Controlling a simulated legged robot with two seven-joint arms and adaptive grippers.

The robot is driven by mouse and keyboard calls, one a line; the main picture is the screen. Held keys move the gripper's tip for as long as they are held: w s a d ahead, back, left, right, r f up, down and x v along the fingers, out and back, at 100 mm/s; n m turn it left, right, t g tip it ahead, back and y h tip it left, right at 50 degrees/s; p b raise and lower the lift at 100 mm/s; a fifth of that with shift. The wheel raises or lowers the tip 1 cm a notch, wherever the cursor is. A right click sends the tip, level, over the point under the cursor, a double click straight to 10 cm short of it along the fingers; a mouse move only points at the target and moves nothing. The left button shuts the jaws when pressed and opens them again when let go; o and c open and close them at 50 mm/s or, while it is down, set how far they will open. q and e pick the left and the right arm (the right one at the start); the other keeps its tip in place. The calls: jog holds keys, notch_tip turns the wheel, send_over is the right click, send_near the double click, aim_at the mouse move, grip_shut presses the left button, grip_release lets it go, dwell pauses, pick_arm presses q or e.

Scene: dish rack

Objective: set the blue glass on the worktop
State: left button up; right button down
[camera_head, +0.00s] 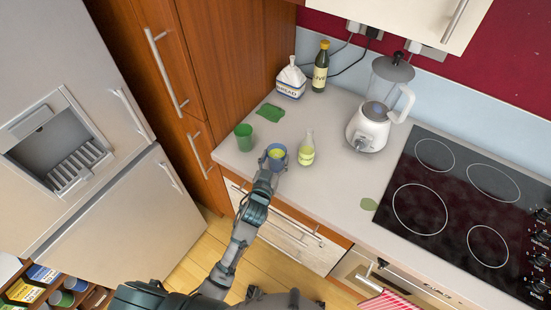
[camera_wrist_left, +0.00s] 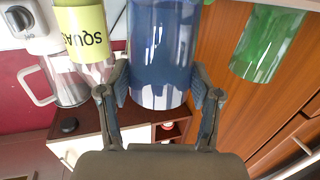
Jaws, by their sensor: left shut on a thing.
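The blue glass (camera_head: 277,163) is upright at the front edge of the worktop (camera_head: 330,190) in the head view, between a green glass and a squash bottle. Something yellow-green shows inside its rim. My left gripper (camera_head: 269,165) is shut on it from the front. In the left wrist view the blue glass (camera_wrist_left: 163,50) stands between the two fingers of my left gripper (camera_wrist_left: 162,92), which press on its sides. I cannot tell whether its base touches the worktop. My right gripper is not in view.
A green glass (camera_head: 244,137) stands left of it and a squash bottle (camera_head: 307,150) right of it. Behind are a green cloth (camera_head: 270,112), a bread bag (camera_head: 291,80), a dark bottle (camera_head: 320,68) and a blender (camera_head: 372,125). The hob (camera_head: 460,200) is at right.

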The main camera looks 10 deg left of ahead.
pick_arm(q)
jog(key=o, duration=1.4)
jog(key=shift+a, duration=0.1)
jog(key=shift+o, duration=0.9)
jog(key=shift+a, duration=0.1)
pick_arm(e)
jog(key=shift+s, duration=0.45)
pick_arm(q)
jog(key=shift+s, duration=0.15)
jog(key=s, duration=1.1)
jog(key=shift+s+a+r, duration=0.3)
jog(key=shift+s+r, duration=0.1)
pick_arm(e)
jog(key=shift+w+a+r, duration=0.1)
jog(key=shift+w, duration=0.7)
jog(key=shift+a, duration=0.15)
